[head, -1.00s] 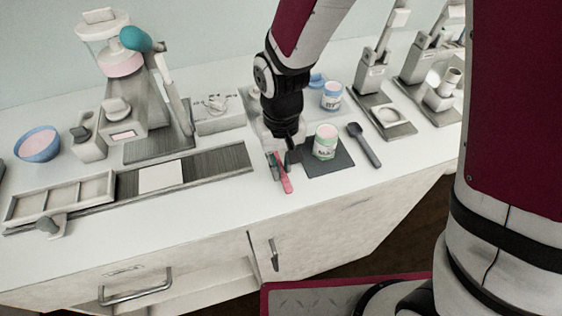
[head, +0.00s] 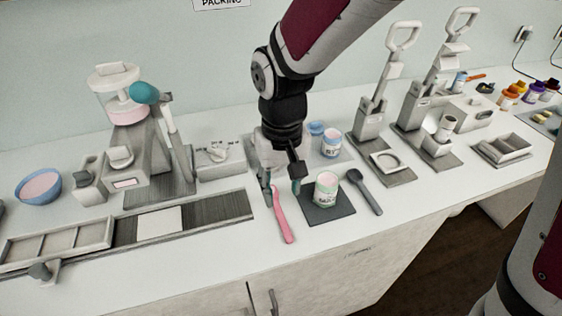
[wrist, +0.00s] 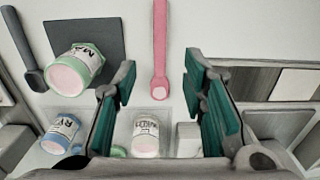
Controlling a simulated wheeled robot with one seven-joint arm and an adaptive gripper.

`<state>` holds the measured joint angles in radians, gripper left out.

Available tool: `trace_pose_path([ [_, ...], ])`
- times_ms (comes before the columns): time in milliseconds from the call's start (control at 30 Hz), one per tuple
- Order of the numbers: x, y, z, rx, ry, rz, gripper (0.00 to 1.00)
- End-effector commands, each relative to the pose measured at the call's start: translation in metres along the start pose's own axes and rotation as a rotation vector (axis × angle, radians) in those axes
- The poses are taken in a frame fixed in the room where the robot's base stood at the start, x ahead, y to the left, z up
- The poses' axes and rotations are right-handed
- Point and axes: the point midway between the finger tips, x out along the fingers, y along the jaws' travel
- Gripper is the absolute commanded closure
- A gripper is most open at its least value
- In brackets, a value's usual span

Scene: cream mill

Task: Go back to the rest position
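My gripper (head: 282,184) is open and empty above the counter, its fingers pointing down. In the wrist view, its two teal-padded fingers (wrist: 160,92) stand wide apart. A pink spoon-like tool (head: 283,217) lies on the counter just in front of the gripper. In the wrist view, the pink tool (wrist: 160,45) lies beyond the fingers, its rounded end between their tips. No finger appears closed on it.
A green-rimmed jar (head: 326,189) of pink stuff stands on a dark mat (head: 343,207), with a dark scoop (head: 364,192) to its right. A blue-rimmed jar (head: 331,144) stands behind. A long tray (head: 221,207) lies left. The counter's front strip is clear.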

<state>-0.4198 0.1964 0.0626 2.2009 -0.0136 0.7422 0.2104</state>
Motion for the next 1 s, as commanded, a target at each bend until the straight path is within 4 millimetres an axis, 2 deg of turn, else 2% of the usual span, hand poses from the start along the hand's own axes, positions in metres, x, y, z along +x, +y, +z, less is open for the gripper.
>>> trace_pose_path([
  [100, -0.018, 0.0, -0.001, 0.001, 0.003, 0.0, 0.61],
  [300, -0.034, 0.003, 0.001, 0.005, 0.005, 0.0, 0.61],
  [467, -0.058, 0.024, 0.013, 0.035, 0.048, 0.0, 0.61],
  [700, -0.109, 0.076, 0.061, 0.118, 0.168, 0.011, 0.61],
  [900, -0.135, 0.108, 0.11, 0.188, 0.267, 0.03, 0.61],
  [1000, -0.142, 0.119, 0.135, 0.219, 0.312, 0.042, 0.61],
])
